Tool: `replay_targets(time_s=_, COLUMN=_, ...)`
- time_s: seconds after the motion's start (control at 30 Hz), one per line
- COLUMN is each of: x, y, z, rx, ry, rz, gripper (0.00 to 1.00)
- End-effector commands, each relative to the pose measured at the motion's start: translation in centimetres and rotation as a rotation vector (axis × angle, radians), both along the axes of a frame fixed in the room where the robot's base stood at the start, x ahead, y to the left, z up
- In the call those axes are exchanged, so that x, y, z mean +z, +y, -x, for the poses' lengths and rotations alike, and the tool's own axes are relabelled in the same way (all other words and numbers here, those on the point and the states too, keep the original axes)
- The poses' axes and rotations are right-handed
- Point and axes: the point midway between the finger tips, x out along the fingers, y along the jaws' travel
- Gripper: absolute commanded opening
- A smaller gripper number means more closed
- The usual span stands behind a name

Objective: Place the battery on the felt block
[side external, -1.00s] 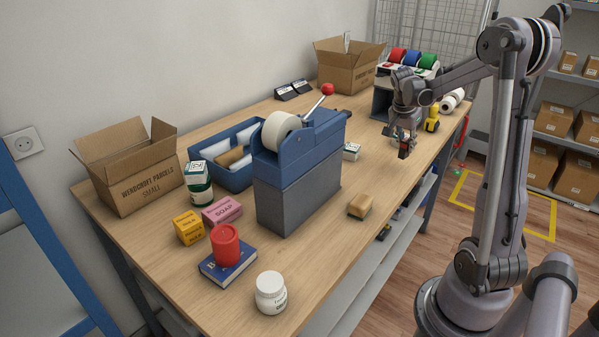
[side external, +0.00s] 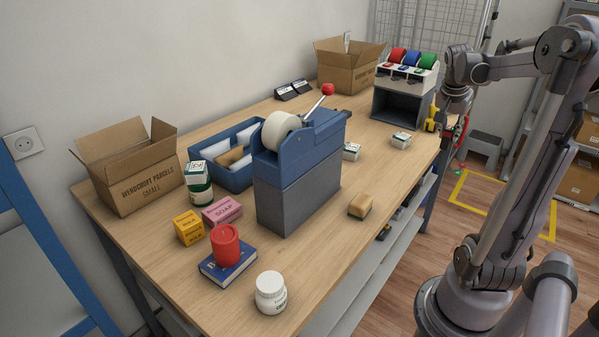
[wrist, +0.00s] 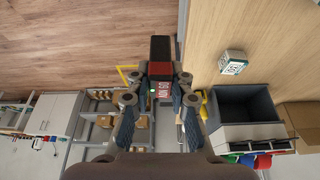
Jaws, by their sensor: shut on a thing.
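The battery (wrist: 160,62), black with a red band and pale lettering, is held between the fingertips of my gripper (wrist: 159,82) in the wrist view. In the side external view my gripper (side external: 452,122) is at the counter's far right edge, and the battery is hard to make out there. A small tan block with a darker underside (side external: 360,206), which looks like the felt block, lies near the counter's front edge, right of the tape dispenser. Its top is bare. My gripper is well apart from it, farther back and to the right. The block is not seen in the wrist view.
The tape dispenser (side external: 300,165) on its grey base stands mid-counter, left of the block. A small white-and-green box (side external: 401,140) lies before the grey cubby (side external: 402,106); a yellow item (side external: 432,118) stands near my gripper. The counter around the block is clear.

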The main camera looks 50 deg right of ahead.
Motion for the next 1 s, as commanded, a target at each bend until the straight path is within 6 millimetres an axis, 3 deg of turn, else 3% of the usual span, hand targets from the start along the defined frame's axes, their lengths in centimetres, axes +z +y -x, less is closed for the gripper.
replay_targets(time_s=0.3, x=2.6, y=8.0, z=-1.5, rx=0.354, ry=-0.001, rz=-0.019, gripper=0.00)
replay_targets(time_s=0.6, x=3.5, y=15.4, z=-1.8, rx=0.691, ry=-0.005, rz=-0.009, gripper=0.00)
replay_targets(time_s=0.8, x=3.6, y=18.2, z=-1.8, rx=0.829, ry=-0.007, rz=0.003, gripper=0.00)
replay_targets(time_s=1.0, x=3.2, y=19.4, z=-2.3, rx=0.878, ry=-0.007, rz=0.008, gripper=0.00)
